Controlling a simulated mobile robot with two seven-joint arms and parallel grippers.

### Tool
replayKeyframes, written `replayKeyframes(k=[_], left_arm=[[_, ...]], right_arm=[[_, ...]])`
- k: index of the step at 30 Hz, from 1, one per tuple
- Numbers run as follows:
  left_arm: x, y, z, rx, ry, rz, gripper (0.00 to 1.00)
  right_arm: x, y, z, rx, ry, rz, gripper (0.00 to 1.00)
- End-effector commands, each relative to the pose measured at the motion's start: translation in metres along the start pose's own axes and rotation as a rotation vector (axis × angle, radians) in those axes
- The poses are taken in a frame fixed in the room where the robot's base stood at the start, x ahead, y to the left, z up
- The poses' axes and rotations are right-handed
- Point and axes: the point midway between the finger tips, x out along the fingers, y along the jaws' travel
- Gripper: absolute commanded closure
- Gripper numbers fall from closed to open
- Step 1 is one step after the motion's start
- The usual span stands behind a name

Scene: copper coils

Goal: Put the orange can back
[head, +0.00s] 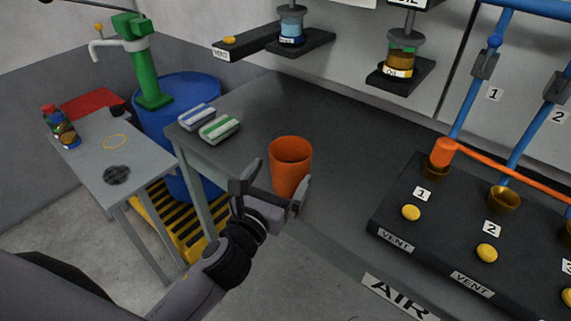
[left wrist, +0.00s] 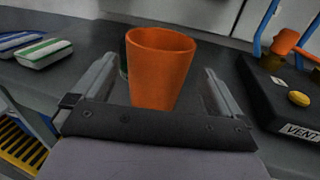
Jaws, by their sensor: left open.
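The orange can (head: 290,165) stands upright and open-topped on the dark workbench, near its front edge. In the left wrist view the orange can (left wrist: 160,68) is centred between the two fingers. My left gripper (head: 275,190) is open, with one finger on either side of the can in the picture. I cannot tell whether the fingers touch it. The can's lower part is hidden behind the gripper. My right gripper is not in view.
A black panel (head: 385,215) with yellow buttons and brass cups stands at the right. Two striped packs (head: 219,128) lie on the bench's left end. A small side table (head: 90,150) carries a bottle (head: 60,127) and a yellow ring outline. A blue drum (head: 190,88) stands behind it.

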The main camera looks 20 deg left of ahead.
Motion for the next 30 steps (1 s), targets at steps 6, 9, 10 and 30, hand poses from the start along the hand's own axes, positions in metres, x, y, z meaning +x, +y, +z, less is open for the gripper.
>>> replayKeyframes(k=[6,9,10,30], left_arm=[[0.021,0.001,0.001,-0.003,0.000,0.001,0.00],[0.033,0.002,0.001,-0.005,-0.001,0.001,0.00],[0.038,0.002,0.001,-0.005,-0.001,0.002,0.00],[0.067,0.002,0.000,-0.006,0.001,0.000,0.46]], right_arm=[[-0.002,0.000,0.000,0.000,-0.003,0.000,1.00],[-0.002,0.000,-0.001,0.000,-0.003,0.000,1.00],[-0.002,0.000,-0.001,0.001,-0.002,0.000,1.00],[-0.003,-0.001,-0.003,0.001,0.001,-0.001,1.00]])
